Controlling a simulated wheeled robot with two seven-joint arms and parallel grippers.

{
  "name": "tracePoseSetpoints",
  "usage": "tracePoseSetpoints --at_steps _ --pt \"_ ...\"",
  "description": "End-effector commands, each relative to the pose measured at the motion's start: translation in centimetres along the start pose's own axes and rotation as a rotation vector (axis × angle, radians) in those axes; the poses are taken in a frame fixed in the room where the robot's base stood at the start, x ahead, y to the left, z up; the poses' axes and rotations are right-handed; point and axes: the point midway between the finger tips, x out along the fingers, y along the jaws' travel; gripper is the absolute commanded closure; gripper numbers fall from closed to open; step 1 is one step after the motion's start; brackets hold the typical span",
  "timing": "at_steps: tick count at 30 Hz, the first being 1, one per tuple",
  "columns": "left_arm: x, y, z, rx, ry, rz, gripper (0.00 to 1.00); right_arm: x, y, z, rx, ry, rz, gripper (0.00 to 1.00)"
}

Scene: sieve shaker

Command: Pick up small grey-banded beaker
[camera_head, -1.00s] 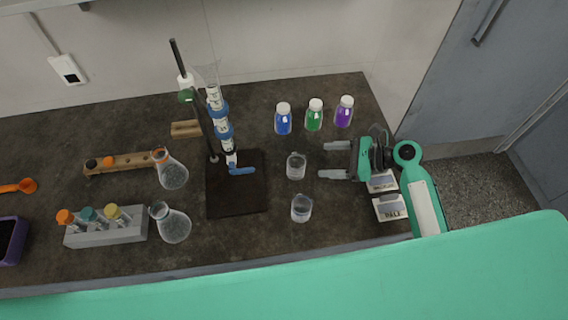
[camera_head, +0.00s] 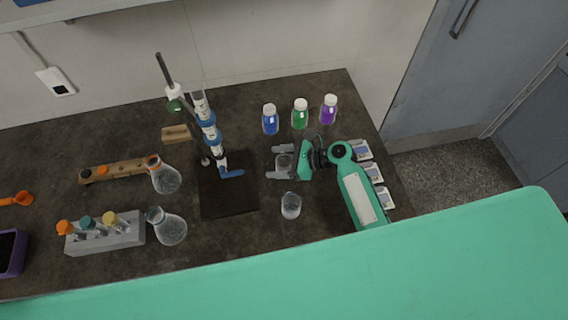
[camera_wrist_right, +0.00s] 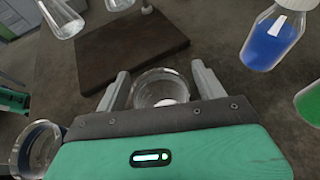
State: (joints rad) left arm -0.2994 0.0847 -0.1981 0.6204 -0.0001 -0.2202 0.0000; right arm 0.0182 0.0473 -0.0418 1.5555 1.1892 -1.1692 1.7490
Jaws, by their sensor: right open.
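My right gripper (camera_head: 277,163) is open, its two fingers pointing left on either side of a small clear glass beaker (camera_head: 284,164). In the right wrist view this beaker (camera_wrist_right: 160,88) stands between the open fingers, its lower part hidden by the gripper body. I see no clear gap size and no closed grip. A second clear beaker (camera_head: 291,206) stands nearer the front edge, outside the gripper; it also shows at the left of the wrist view (camera_wrist_right: 38,146). I cannot make out a grey band on either. My left gripper is not in view.
Blue (camera_head: 270,121), green (camera_head: 300,115) and purple (camera_head: 328,110) bottles stand behind the gripper. A burette stand on a dark base (camera_head: 228,197) is to the left. Flasks (camera_head: 166,226) and a tube rack (camera_head: 105,238) are farther left.

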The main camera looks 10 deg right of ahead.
Motion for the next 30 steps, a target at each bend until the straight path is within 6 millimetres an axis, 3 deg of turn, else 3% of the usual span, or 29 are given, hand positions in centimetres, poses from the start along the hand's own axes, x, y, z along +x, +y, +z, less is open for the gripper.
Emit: tracePoseSetpoints --at_steps 5,12,23,30 --pt "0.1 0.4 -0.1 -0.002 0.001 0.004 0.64 0.0 0.0 -0.1 0.0 0.001 0.0 0.3" --pt "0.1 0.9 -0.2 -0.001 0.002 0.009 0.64 0.0 0.0 -0.1 0.0 0.0 0.0 0.77" --pt "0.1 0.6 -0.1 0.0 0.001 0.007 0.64 -0.1 -0.1 0.2 0.0 0.0 -0.001 0.78" --pt "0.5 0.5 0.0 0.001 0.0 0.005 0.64 -1.1 -0.1 2.6 -0.004 -0.001 -0.001 0.78"
